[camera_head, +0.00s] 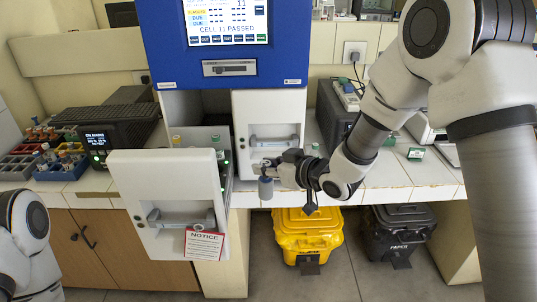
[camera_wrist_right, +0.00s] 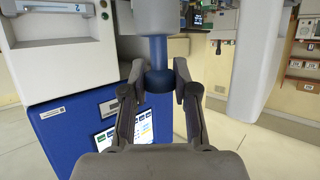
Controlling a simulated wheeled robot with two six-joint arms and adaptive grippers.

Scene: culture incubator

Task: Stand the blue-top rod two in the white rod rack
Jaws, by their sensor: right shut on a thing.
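Whether this is rod two cannot be read. I cannot pick out the white rod rack for certain. My left gripper is out of the head view; only part of the left arm shows at lower left.
The incubator (camera_head: 221,84) has a blue top and screen. Its white drawer (camera_head: 172,187) stands open, with small capped items behind its front; a second front (camera_head: 268,110) is beside it. A yellow bin (camera_head: 308,228) and black bin (camera_head: 398,217) stand below. Crates of bottles (camera_head: 62,170) are left.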

